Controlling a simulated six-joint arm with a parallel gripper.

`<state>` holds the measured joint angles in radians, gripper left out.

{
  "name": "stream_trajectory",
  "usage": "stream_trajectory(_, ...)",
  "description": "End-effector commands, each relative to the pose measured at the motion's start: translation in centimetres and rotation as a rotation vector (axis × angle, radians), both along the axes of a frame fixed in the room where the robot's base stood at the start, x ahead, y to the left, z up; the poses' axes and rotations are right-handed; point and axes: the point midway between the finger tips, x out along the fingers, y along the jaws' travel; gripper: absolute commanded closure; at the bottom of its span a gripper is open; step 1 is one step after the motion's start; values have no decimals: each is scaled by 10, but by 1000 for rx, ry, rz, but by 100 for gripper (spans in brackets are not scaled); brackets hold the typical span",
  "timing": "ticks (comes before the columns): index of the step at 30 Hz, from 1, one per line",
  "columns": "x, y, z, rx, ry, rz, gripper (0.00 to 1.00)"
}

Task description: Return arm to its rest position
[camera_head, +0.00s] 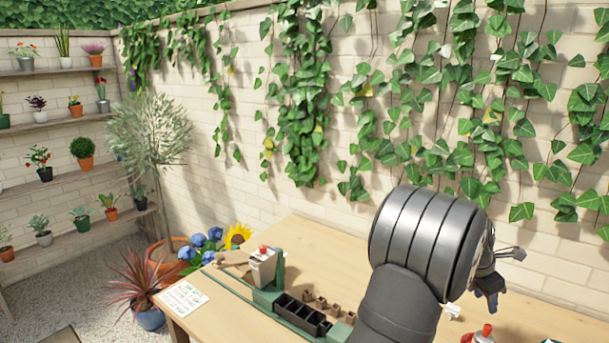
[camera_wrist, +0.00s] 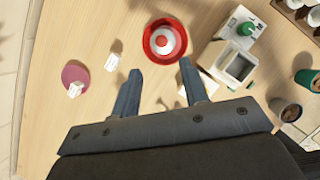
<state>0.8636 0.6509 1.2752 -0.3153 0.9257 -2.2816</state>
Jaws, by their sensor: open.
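My gripper (camera_wrist: 160,88) is open, with its two fingers apart and nothing between them in the wrist view. It is above the wooden table, and the table's bare top (camera_wrist: 95,25) shows below it. In the head view my arm rises at the right of the table (camera_head: 345,262), and my gripper (camera_head: 492,280) is partly hidden behind the wrist at the far right. A red ring-shaped dish with a white and red middle (camera_wrist: 165,40) lies beyond the fingertips, apart from them.
A pink disc (camera_wrist: 75,75) lies left of the fingers. A pale square container (camera_wrist: 232,62) and dark-filled pots (camera_wrist: 285,110) stand to the right. In the head view, a black tray (camera_head: 300,315) and a white card (camera_head: 181,298) lie on the table. An ivy-covered wall (camera_head: 240,150) stands behind.

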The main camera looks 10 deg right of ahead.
Motion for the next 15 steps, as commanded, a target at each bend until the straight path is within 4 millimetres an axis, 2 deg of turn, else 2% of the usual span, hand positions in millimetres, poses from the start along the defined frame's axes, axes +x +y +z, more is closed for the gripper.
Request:
stream_trajectory(1,-2,-5,-19,11,10,-3,59)
stream_trajectory(15,-2,-41,-106,9,8,-2,59)
